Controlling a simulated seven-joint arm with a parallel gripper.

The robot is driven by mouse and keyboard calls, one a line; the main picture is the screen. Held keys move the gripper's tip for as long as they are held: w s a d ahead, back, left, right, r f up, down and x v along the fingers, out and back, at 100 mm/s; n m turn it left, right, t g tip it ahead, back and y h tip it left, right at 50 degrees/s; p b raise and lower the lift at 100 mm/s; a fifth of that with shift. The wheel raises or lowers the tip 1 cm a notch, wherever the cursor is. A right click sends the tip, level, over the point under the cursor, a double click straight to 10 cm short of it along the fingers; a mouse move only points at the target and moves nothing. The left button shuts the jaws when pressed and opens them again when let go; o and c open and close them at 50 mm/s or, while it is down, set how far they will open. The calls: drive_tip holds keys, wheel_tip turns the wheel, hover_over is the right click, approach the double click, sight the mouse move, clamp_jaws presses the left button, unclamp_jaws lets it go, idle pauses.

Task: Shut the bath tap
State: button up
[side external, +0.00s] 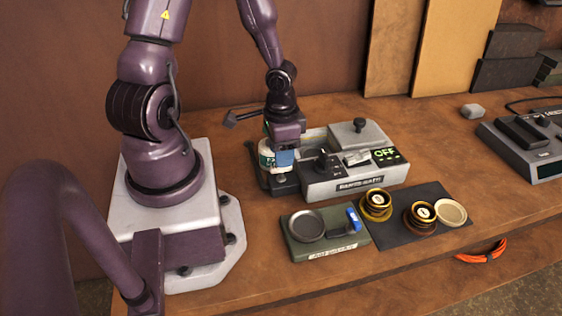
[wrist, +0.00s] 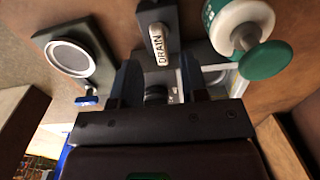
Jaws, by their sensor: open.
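A dark green plate (side external: 328,234) with a round grey dish and a blue lever (side external: 352,219) lies in front of the grey control box. I take this to be the bath tap, but its label is too small to read surely. The plate also shows at left in the wrist view (wrist: 93,58), with the blue lever (wrist: 87,100) at its near end. My gripper (side external: 285,160) is behind the plate, at the left end of the grey box. In the wrist view my gripper (wrist: 161,84) is open, its fingers apart from the lever. A dark round part shows between them.
The grey box (side external: 325,188) has a black knob and a lit display. A white switch marked DRAIN (wrist: 158,45) and a green-and-white container (wrist: 242,35) are close to my fingers. A dark mat (side external: 400,233) holds brass pieces at right.

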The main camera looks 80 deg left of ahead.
sight(281, 172)
drive_tip(key=shift+f, duration=1.65)
drive_tip(key=shift+c, duration=0.4)
clamp_jaws()
